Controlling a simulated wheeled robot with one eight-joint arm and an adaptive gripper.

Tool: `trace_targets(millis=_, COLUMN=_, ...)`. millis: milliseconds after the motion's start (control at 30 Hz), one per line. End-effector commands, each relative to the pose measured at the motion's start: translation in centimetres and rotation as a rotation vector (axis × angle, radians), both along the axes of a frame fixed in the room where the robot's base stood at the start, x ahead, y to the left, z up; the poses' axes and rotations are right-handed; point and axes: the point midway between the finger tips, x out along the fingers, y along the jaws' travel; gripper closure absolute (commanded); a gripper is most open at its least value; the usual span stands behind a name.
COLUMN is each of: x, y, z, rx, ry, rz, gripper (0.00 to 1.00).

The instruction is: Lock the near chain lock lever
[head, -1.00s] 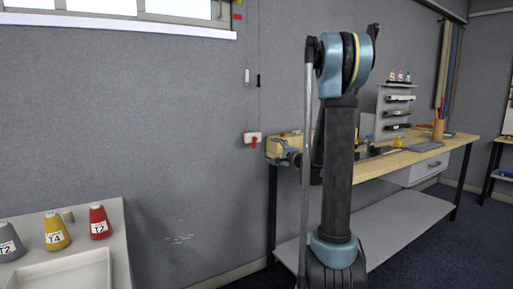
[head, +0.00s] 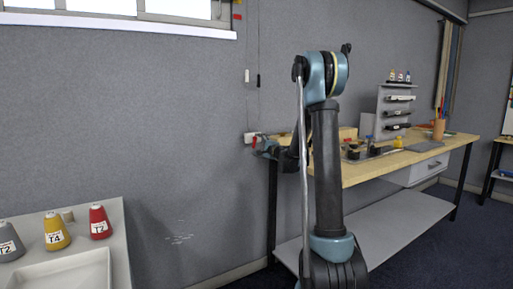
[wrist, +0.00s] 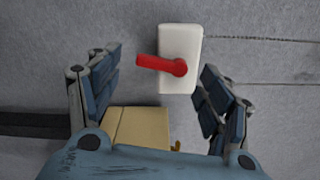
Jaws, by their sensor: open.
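The chain lock is a small white box (head: 248,138) on the grey wall, just left of the workbench end, under two thin hanging chains. In the wrist view, the white box (wrist: 184,40) bears a red lever (wrist: 158,64) that points to the picture's left, away from the chains. My gripper (wrist: 160,75) is open and empty, with one finger on each side below the box, and the lever shows between them without visible contact. In the head view, my gripper (head: 264,148) is beside the lock and partly covers it.
A wooden workbench (head: 400,160) with tools stands right of the lock, its near end close to my gripper. A grey stand (head: 120,225) with cones is at lower left.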

Motion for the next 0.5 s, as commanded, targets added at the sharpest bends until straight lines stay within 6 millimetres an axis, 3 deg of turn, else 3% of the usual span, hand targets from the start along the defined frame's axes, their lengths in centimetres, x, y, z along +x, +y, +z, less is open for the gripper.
trace_targets(millis=200, x=1.8, y=1.1, z=0.0, rx=0.000, ry=0.000, rz=0.002, gripper=0.28)
trace_targets(millis=500, x=2.2, y=1.3, z=0.0, rx=0.000, ry=0.000, rz=0.001, gripper=0.28)
